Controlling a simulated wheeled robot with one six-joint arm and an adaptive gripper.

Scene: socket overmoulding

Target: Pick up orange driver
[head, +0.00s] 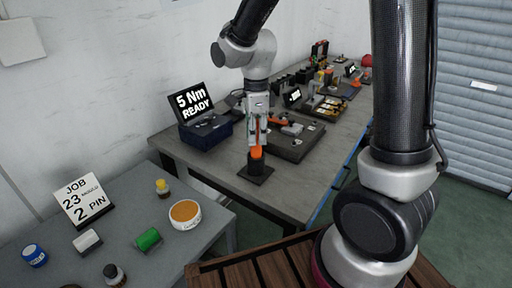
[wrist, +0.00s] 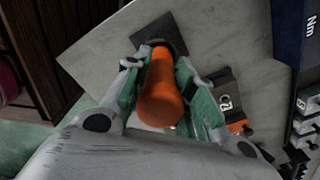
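The orange driver (head: 257,153) stands upright in a small black square holder (head: 262,174) at the near end of the grey workbench. My gripper (head: 258,138) points down over it, with one finger on each side of the orange handle. In the wrist view the handle (wrist: 161,100) lies between the green-padded fingers of my gripper (wrist: 160,68), which look closed against its sides. The black holder (wrist: 150,30) shows beyond the fingertips. The driver's lower end is hidden.
A dark blue box with a "5 Nm READY" display (head: 193,108) stands left of the driver. A dark fixture plate (head: 297,142) lies to the right. A lower grey table (head: 120,215) at left holds a job sign (head: 84,200) and several small containers.

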